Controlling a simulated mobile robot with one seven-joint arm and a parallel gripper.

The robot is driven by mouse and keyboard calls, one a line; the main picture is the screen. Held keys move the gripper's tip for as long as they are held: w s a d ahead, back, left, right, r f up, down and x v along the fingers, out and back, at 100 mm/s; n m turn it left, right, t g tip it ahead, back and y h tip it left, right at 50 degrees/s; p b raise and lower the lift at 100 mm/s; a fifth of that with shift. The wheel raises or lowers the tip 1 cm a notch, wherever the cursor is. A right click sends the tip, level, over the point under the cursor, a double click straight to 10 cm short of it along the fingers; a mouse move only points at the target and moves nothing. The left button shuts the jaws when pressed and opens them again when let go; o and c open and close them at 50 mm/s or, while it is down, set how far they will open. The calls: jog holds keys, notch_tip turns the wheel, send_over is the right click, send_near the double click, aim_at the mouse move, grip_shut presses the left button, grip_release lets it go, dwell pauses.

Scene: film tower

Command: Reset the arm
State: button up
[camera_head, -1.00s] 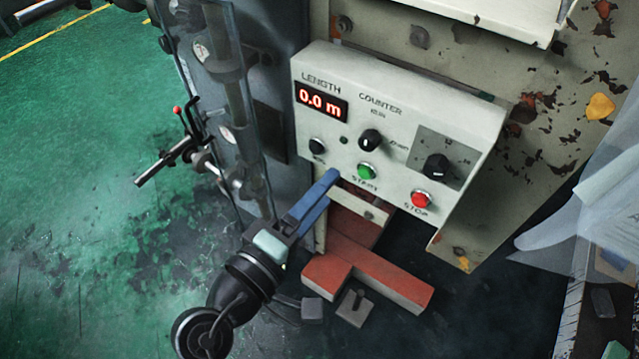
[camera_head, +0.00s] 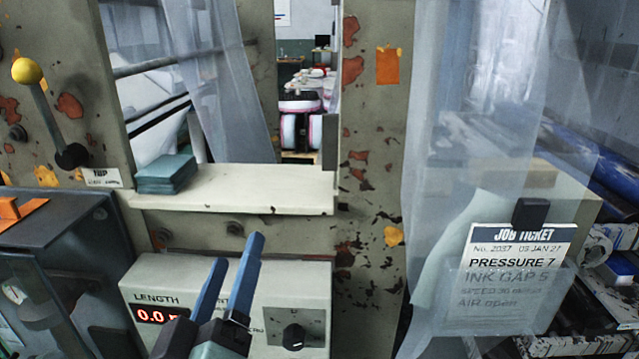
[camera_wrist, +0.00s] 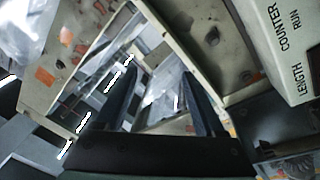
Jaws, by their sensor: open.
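My gripper (camera_head: 232,262) is at the lower middle of the head view, pointing up, with its two blue fingers apart and nothing between them. It stands in front of the length counter box (camera_head: 307,291), whose red display (camera_head: 158,314) is partly hidden by my gripper. The buttons at the middle of the box are also hidden. In the wrist view, my gripper (camera_wrist: 165,80) shows two dark fingers spread apart and empty. The counter box (camera_wrist: 296,50) is at the upper right there.
A pale shelf (camera_head: 270,190) with a stack of teal pads (camera_head: 166,174) is above the counter box. A yellow-knobbed lever (camera_head: 40,95) is at the left. A job ticket (camera_head: 513,280) hangs at the right, near translucent plastic sheeting (camera_head: 465,110). A window opening is behind the shelf.

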jog(key=s+d+r+m+t+p, duration=0.1)
jog(key=s+d+r+m+t, duration=0.1)
jog(key=r, duration=0.8)
jog(key=s+d+r+m+t+p, duration=0.1)
jog(key=s+d+r+m+t, duration=0.2)
jog(key=r, duration=0.8)
jog(key=s+d+r+m+t+y+p, duration=0.1)
jog(key=d+r, duration=0.4)
jog(key=r, duration=0.6)
jog(key=shift+s+m+t+p, duration=0.3)
jog(key=shift+s+m+t, duration=0.4)
jog(key=shift+s+m, duration=0.35)
